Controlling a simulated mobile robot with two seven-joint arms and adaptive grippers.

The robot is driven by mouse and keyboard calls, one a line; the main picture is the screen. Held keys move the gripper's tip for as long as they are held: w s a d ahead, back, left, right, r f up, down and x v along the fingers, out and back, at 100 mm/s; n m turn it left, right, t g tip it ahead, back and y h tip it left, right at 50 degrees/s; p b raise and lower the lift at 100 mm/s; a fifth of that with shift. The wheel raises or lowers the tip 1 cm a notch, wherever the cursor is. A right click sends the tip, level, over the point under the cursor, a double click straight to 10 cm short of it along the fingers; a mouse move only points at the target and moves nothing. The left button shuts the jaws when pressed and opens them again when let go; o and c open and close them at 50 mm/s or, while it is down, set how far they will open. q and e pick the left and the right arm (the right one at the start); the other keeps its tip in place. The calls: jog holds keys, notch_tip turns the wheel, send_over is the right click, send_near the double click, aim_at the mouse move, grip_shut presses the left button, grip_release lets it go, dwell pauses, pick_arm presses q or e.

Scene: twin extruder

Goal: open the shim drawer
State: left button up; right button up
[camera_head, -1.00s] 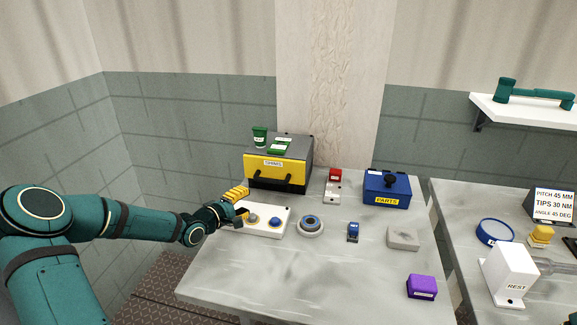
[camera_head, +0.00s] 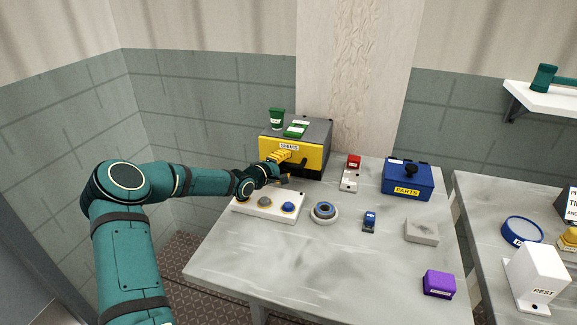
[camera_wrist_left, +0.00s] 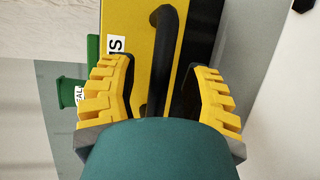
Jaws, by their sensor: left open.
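The shim drawer (camera_head: 312,158) is the yellow front of a grey box at the back left of the table, labelled "SHIMS", and it looks shut. It has a black bar handle (camera_head: 300,169). My left gripper (camera_head: 284,166) is in front of the drawer and hides part of the front and handle in the head view. In the left wrist view, the gripper (camera_wrist_left: 160,85) is open, with the handle (camera_wrist_left: 163,60) showing between its two yellow fingers. I cannot tell whether a finger touches the handle. My right gripper is not in view.
A white panel with knobs (camera_head: 268,205) lies below my left wrist. A ring-shaped part (camera_head: 324,212), a blue PARTS box (camera_head: 408,180) and a purple block (camera_head: 439,283) stand further right. The table's front middle is clear.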

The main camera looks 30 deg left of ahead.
pick_arm(q)
jog(key=shift+x, duration=0.95)
